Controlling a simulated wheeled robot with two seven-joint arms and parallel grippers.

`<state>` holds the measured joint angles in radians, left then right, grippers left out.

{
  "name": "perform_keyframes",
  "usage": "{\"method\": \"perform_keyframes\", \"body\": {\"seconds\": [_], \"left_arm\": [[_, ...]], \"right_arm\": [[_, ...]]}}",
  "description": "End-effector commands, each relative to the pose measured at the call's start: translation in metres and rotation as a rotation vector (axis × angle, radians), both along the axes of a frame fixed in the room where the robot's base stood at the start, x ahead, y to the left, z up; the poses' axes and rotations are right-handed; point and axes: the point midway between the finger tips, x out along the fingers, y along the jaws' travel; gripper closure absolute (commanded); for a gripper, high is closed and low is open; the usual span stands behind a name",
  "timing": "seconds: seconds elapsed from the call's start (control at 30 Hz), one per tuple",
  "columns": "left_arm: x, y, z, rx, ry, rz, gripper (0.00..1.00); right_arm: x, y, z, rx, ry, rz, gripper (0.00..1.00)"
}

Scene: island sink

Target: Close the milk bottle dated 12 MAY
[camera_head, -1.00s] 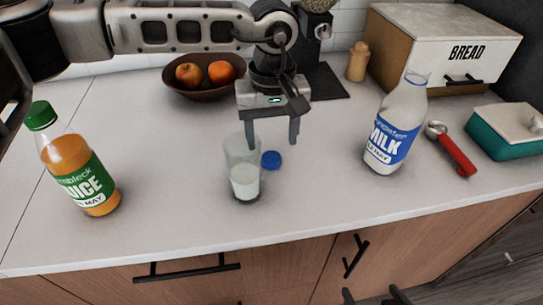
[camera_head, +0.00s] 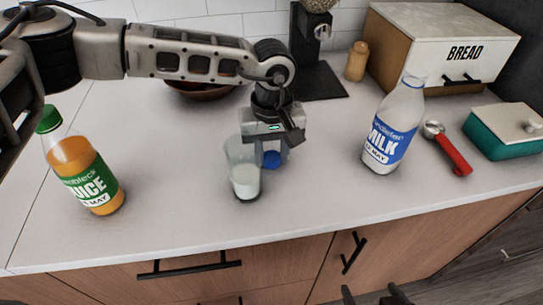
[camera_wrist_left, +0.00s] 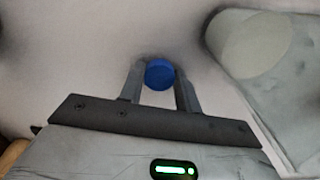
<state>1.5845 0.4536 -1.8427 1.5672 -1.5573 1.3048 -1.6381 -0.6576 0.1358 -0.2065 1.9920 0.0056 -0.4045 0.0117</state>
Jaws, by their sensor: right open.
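The milk bottle (camera_head: 394,125) stands upright on the counter at the right, with a blue label. Its neck shows no cap; its date ends in MAY, but the number is too small to read surely. A blue cap (camera_head: 272,159) lies on the counter beside a glass. My left gripper (camera_head: 272,160) points down over the cap, a finger on each side. In the left wrist view the cap (camera_wrist_left: 160,74) sits between the fingertips, which appear to touch both sides. My right gripper (camera_head: 374,296) shows only as dark fingertips at the bottom edge, open and empty.
A glass with milk (camera_head: 244,172) stands just left of my left gripper. A juice bottle (camera_head: 82,170) with a green cap is at the left. A red-handled scoop (camera_head: 450,152), a teal box (camera_head: 500,135) and a bread box (camera_head: 450,45) are at the right.

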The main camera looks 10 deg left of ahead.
Motion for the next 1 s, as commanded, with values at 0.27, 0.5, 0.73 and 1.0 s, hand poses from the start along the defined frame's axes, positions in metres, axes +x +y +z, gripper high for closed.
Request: {"method": "perform_keyframes", "body": {"seconds": [0.27,0.5,0.73,1.0], "left_arm": [[0.000,0.000,0.000,0.000,0.000,0.000,0.88],[0.000,0.000,0.005,-0.001,0.000,0.001,0.88],[0.000,0.000,0.032,-0.002,-0.003,-0.001,0.88],[-0.028,-0.028,0.076,-0.002,-0.004,-0.006,0.88]], "right_arm": [[0.000,-0.001,0.000,-0.003,0.000,0.002,0.17],[0.001,-0.001,0.001,-0.003,-0.004,0.004,0.17],[0.002,0.000,-0.002,-0.002,-0.005,0.004,0.17],[0.003,0.002,-0.010,0.004,-0.008,0.009,0.17]]}}
